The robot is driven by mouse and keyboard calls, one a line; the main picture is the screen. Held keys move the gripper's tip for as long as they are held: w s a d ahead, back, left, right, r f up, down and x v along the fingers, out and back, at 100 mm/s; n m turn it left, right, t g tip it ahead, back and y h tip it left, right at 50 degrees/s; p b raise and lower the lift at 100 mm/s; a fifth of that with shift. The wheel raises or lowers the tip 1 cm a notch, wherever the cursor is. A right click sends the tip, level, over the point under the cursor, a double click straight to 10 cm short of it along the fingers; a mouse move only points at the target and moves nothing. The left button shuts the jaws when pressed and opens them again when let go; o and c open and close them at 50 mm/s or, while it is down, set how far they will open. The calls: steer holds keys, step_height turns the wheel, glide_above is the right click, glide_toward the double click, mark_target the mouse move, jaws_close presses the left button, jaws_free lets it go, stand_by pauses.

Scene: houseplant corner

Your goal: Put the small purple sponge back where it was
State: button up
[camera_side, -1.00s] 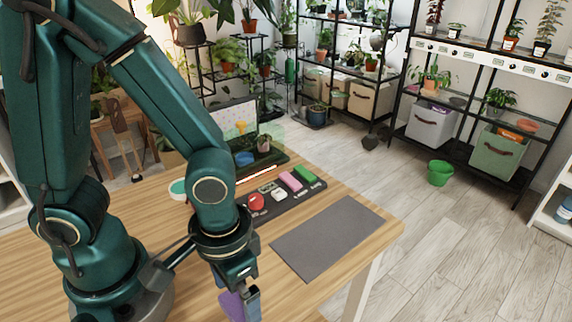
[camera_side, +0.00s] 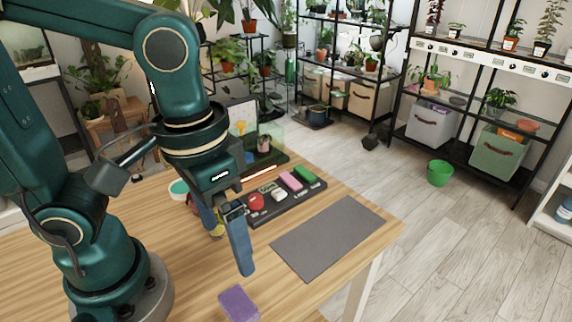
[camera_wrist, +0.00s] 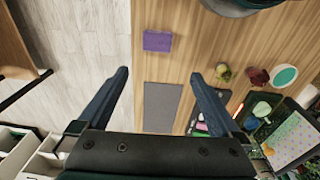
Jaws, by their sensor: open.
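The small purple sponge (camera_side: 238,303) lies flat on the wooden table near its front edge in the side view. In the wrist view the purple sponge (camera_wrist: 157,41) lies on bare wood, beyond the fingertips. My gripper (camera_side: 231,254) is open and empty, raised above the table, up and back from the sponge and clear of it. In the wrist view its fingers (camera_wrist: 160,75) are spread wide with nothing between them.
A grey mat (camera_side: 325,237) lies to the right of my gripper. Behind it a dark tray (camera_side: 292,206) holds red, white, pink and green items. A small yellow item (camera_side: 217,232) stands close behind my fingers. A teal-topped round dish (camera_side: 178,189) is further back.

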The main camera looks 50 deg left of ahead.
steer(key=w+a+r+t, duration=0.1)
steer(key=a+t, duration=0.3)
steer(key=a, duration=0.2)
steer(key=shift+w+a+r+t, duration=0.4)
